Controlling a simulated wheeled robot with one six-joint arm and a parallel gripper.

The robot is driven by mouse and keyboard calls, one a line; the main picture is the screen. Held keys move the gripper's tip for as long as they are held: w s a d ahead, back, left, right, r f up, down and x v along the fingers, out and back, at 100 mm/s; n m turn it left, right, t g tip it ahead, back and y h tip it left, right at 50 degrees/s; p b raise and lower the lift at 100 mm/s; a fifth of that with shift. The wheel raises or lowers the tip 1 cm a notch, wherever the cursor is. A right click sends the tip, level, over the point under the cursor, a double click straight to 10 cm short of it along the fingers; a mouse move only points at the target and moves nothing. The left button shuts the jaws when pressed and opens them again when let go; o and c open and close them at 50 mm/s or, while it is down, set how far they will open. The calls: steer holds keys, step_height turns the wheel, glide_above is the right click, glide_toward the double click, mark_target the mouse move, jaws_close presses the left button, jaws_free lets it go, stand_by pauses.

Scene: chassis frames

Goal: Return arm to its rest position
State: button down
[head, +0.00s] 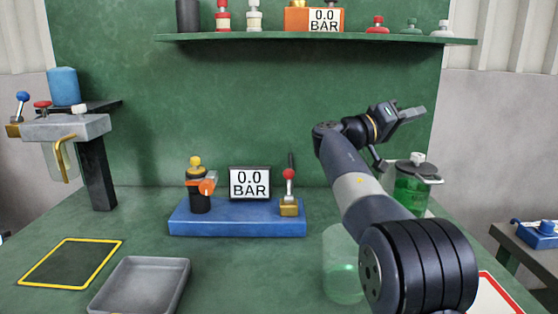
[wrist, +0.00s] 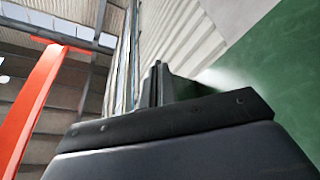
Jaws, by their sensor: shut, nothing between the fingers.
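My arm rises from the lower right of the head view and bends over at the elbow. My gripper (head: 418,113) is at its end, raised above the bench and pointing to the right, in front of the green back panel. It is shut and empty. In the wrist view the shut fingers (wrist: 157,85) show against the corrugated wall and the green panel. Nothing touches the gripper.
A green-liquid jar (head: 411,185) stands behind my arm, and a clear glass vessel (head: 342,270) stands left of it. A blue base (head: 236,220) with a 0.0 BAR display, a grey tray (head: 140,288) and a shelf (head: 320,39) surround open bench space.

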steer(key=w+r+n+y+p, duration=0.1)
steer(key=w+n+y+p, duration=0.2)
steer(key=w+n+p, duration=0.7)
steer(key=w+p, duration=0.1)
steer(key=p, duration=1.4)
steer(key=shift+w+r+t, duration=0.3)
steer(key=shift+w+t, duration=0.1)
steer(key=shift+f, duration=0.1)
